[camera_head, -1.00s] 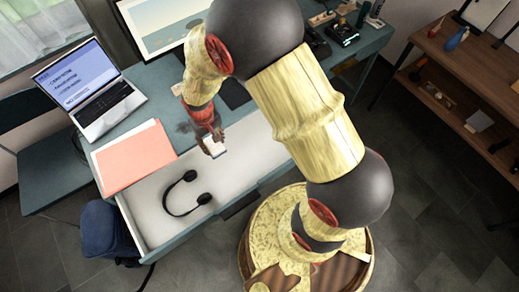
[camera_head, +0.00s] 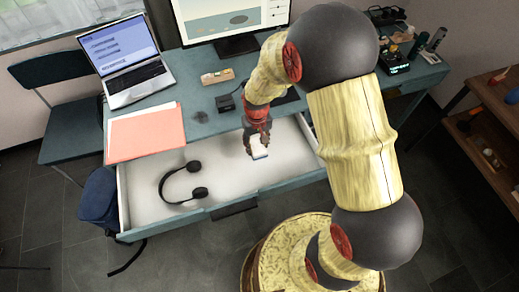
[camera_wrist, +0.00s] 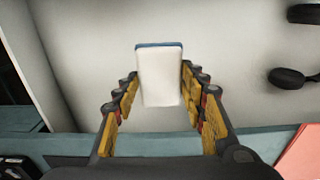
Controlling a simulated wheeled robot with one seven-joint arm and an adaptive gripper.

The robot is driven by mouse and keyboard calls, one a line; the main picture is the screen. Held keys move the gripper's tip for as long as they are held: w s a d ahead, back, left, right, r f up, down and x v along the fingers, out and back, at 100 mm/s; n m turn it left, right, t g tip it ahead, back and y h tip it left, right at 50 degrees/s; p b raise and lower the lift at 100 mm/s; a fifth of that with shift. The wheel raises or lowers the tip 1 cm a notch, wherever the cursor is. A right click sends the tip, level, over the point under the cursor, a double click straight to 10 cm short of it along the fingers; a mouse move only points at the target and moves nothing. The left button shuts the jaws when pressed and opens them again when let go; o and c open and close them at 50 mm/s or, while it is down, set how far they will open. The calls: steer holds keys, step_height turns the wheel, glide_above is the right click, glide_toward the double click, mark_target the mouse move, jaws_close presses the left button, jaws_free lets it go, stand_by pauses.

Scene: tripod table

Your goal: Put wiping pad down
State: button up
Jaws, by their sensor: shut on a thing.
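The wiping pad (camera_head: 258,147) is a small white block with a blue edge. It also shows in the wrist view (camera_wrist: 160,76), between the two fingers. My gripper (camera_head: 257,137) is shut on the pad and points down over the open drawer (camera_head: 225,180). In the wrist view my gripper (camera_wrist: 160,100) has a finger on each side of the pad. The white drawer floor shows behind the pad; I cannot tell whether the pad touches it.
Black headphones (camera_head: 182,184) lie in the drawer's left part. A salmon folder (camera_head: 146,133) and a laptop (camera_head: 128,62) are on the desk at left. A monitor (camera_head: 232,45) stands at the back. The drawer floor around the pad is mostly clear.

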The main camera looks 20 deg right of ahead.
mark_target(259, 143)
steer(key=w+f, duration=0.1)
steer(key=w+d+f+b, duration=0.1)
steer(key=f, duration=0.2)
steer(key=shift+w+d+f, duration=0.15)
steer(key=shift+w+d, duration=0.15)
steer(key=shift+w, duration=0.1)
steer(key=shift+w+d+f+b, duration=0.15)
steer(key=shift+f+b, duration=0.45)
steer(key=shift+f, duration=0.3)
steer(key=shift+w+f+b, duration=0.1)
steer(key=shift+f+b, duration=0.5)
steer(key=shift+f, duration=0.25)
steer(key=shift+f, duration=0.2)
steer(key=o, duration=1)
steer(key=shift+r, duration=0.1)
